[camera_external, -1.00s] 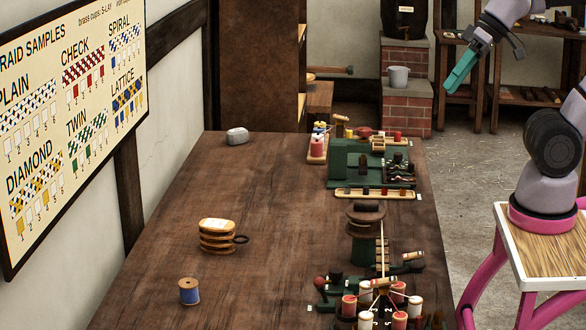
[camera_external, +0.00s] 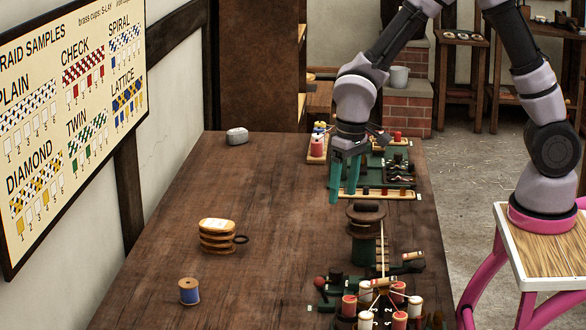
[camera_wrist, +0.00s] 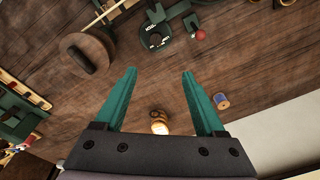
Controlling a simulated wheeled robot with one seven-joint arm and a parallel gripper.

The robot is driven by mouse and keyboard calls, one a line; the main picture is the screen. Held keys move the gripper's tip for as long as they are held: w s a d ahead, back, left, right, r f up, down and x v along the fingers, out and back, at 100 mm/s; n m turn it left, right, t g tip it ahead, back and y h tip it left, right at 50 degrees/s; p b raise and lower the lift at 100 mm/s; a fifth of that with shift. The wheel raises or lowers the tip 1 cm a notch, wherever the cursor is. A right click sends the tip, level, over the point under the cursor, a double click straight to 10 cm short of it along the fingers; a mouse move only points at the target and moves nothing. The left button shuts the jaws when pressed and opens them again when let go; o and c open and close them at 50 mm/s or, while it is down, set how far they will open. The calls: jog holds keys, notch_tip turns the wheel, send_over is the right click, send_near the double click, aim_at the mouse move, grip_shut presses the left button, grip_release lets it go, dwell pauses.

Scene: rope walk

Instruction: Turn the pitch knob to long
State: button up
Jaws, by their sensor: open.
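My gripper (camera_external: 344,194) points down over the far half of the bench in the external view. Its two green fingers are apart and empty; they also show in the wrist view (camera_wrist: 159,76). A small dark knob (camera_wrist: 155,38) with pale marks around it sits on a green base ahead of the fingertips in the wrist view. It looks like the pitch knob, but its lettering and setting cannot be read. In the external view a dark knob (camera_external: 335,279) stands on the near green machine, nearer the camera than my gripper. My gripper is apart from it.
A red ball handle (camera_wrist: 201,35) stands right beside the dark knob. A brown drum with a dark bar (camera_wrist: 88,54) is to its left. A wooden stack (camera_external: 216,236) and a blue spool (camera_external: 189,291) lie on the bench's left part, with clear wood around them.

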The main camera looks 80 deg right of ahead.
jog(key=g, duration=0.1)
send_over(336, 270)
notch_tip(336, 270, down, 9)
notch_tip(336, 270, down, 11)
jog(key=shift+f, duration=0.15)
grip_shut()
